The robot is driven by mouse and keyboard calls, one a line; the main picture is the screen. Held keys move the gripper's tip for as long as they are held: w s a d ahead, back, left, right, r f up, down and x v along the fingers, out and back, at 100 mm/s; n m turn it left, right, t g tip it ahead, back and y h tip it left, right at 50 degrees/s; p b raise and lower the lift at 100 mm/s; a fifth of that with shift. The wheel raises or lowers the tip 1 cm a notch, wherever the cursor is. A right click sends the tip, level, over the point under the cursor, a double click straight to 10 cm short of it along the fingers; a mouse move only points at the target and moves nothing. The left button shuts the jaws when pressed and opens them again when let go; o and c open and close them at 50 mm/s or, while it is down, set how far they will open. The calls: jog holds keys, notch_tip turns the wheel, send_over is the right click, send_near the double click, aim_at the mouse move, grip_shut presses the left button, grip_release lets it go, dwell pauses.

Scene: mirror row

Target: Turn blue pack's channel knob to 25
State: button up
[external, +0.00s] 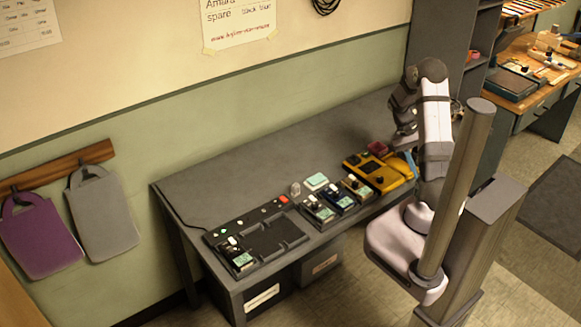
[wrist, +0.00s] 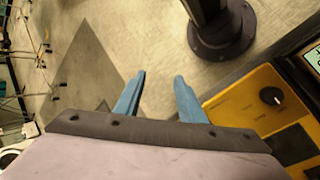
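The blue pack (external: 340,199) appears to be the dark blue-bodied one in the middle of a short row of small packs on the grey bench. It has a pale green screen. Its knob is too small to read in the external view. My gripper (wrist: 160,75) is open and empty in the wrist view, its two blue fingers apart over the floor. In the external view my arm stands at the bench's right end, with the gripper largely hidden near the yellow device. The blue pack is not visible in the wrist view.
A yellow device (external: 376,173) with a black knob (wrist: 271,96) lies right of the row. Similar packs (external: 318,211) (external: 357,188) flank the blue one. A black dock (external: 275,238) holds another pack (external: 238,259) at the left. The bench's rear is clear. A post (wrist: 218,30) stands nearby.

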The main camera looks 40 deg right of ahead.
aim_at(336, 193)
jog(key=shift+t+y, duration=0.9)
jog(key=w+a, duration=0.2)
jog(key=a, duration=0.1)
jog(key=w+a+r+p, duration=0.1)
jog(key=w+a, duration=0.2)
jog(key=w+a+p, duration=0.1)
jog(key=w+a, duration=0.1)
jog(key=a, duration=0.2)
jog(key=shift+w+a+r, duration=0.1)
jog(key=shift+w+r, duration=0.05)
jog(key=shift+r, duration=0.2)
jog(key=w+a+r+m+t+y+p, duration=0.15)
jog(key=w+a, duration=0.25)
jog(key=a, duration=0.4)
jog(key=w+a+r+n+t+y+p, duration=0.1)
jog(key=w+a+y+p, duration=0.1)
jog(key=w+a, duration=0.35)
jog(key=shift+m, duration=0.25)
jog(key=shift+s+a+f+p, duration=0.3)
jog(key=shift+s+a+f, duration=0.3)
jog(key=shift+f, duration=0.45)
jog(key=shift+s+a+f+p, duration=0.4)
jog(key=shift+a+f, duration=0.4)
jog(key=shift+f, duration=0.3)
jog(key=shift+s+a+f+p, duration=0.25)
jog(key=shift+s+a+f, duration=0.35)
jog(key=shift+f, duration=0.45)
jog(key=shift+w+a, duration=0.1)
grip_shut()
